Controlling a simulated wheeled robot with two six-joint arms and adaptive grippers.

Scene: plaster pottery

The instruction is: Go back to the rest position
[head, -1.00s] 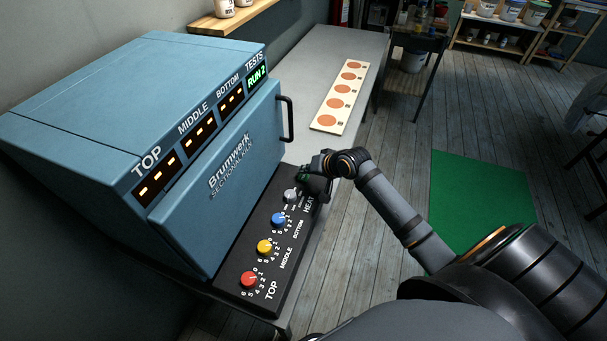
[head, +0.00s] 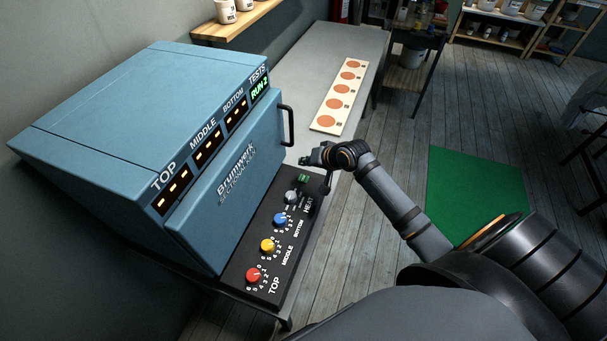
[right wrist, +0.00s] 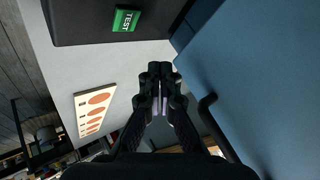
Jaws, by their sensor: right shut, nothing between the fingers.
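My right gripper (head: 306,160) is shut and empty. In the head view it hangs above the table near the far end of the kiln's control panel. It also shows in the right wrist view (right wrist: 159,70), with its fingers together. The green TEST button (head: 303,179) lies just below the gripper in the head view, apart from it, and shows at the top of the right wrist view (right wrist: 125,20). The blue kiln (head: 140,90) has its door shut, and its display reads RUN 2 under TESTS. My left gripper is not in view.
The black panel (head: 252,296) carries red, yellow, blue and grey knobs. The kiln's door handle (head: 289,125) juts out close to the right gripper. A board with orange discs (head: 328,122) lies on the grey table (head: 292,60). The floor right of the table is open, with a green mat (head: 470,185).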

